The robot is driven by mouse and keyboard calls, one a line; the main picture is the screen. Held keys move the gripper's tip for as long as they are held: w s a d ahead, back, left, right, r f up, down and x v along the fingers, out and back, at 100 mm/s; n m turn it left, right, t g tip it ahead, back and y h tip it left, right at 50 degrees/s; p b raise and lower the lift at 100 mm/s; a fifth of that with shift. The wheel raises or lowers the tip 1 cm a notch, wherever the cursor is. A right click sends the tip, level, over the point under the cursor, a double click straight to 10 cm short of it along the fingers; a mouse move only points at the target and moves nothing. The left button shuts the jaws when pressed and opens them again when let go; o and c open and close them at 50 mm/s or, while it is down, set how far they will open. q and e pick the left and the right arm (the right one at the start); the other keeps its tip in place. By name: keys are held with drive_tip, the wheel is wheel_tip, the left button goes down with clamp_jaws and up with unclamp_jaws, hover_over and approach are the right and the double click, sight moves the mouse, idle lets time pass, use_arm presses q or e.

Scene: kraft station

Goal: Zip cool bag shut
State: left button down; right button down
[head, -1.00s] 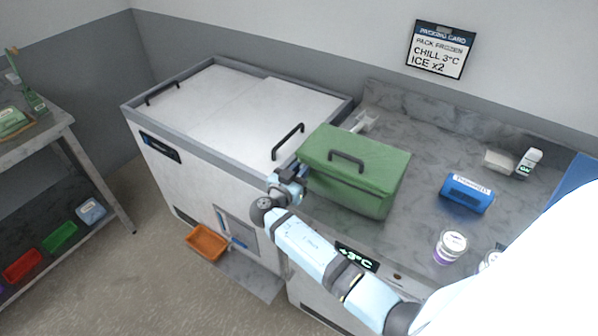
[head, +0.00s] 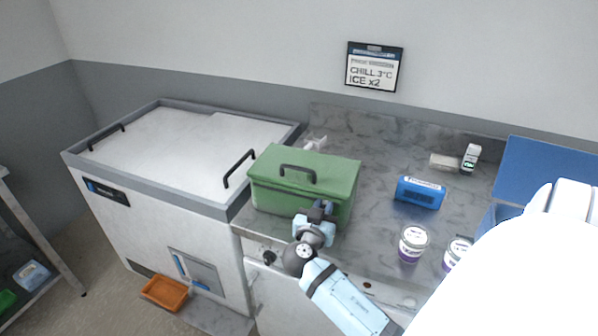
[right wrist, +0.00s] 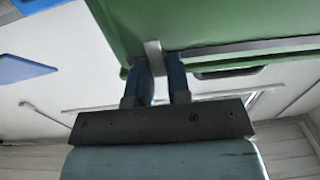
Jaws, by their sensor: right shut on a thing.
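The green cool bag (head: 285,172) stands on the grey worktop with its lid down and a dark handle (head: 298,172) on top. My right gripper (head: 324,208) is at the front of the bag, towards its right end and just below the lid edge. In the right wrist view the two dark fingers (right wrist: 160,82) are closed around a small grey zip pull (right wrist: 154,58), beside a grey strip along the green bag (right wrist: 225,25). The zip line itself is mostly too small to follow in the head view. My left gripper is not in view.
A white chest freezer (head: 190,150) with black handles stands left of the bag. To the right are a blue ice pack (head: 420,192), a white and purple tub (head: 413,244) and a small bottle (head: 470,158). An orange bin (head: 164,293) is below.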

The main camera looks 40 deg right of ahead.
drive_tip(key=shift+s+d+b, duration=0.15)
drive_tip(key=shift+s+d, duration=0.15)
drive_tip(key=shift+s, duration=0.3)
drive_tip(key=shift+s+d+b, duration=0.15)
drive_tip(key=shift+s+d, duration=0.1)
drive_tip(key=shift+s, duration=0.3)
drive_tip(key=c, duration=1)
unclamp_jaws()
drive_tip(key=shift+c, duration=0.2)
